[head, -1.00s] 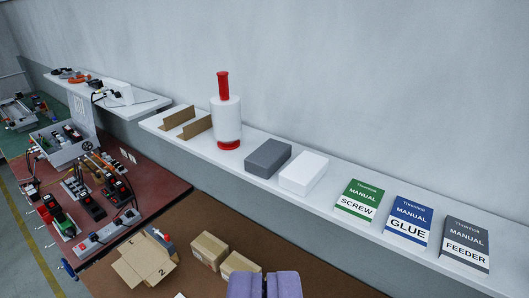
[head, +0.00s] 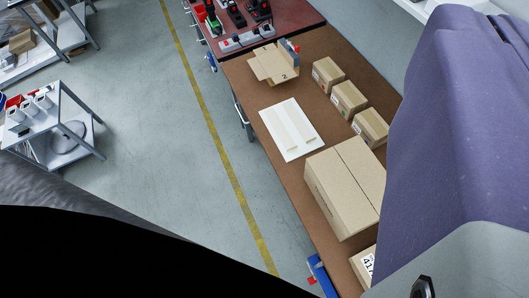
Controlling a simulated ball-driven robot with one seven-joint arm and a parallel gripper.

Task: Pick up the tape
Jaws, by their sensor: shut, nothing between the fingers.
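A small blue-grey thing with a red part, which looks like the tape (head: 291,52), stands at the right edge of an open cardboard carton (head: 267,66) on the brown table. It is small, and the carton hides part of it.
Several closed boxes, including a small one (head: 328,75) and a large one (head: 346,186), stand on the brown table (head: 291,88). A white sheet (head: 292,128) lies beside them. A red table (head: 290,20) adjoins behind. The floor to the left is clear up to a white cart (head: 75,118).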

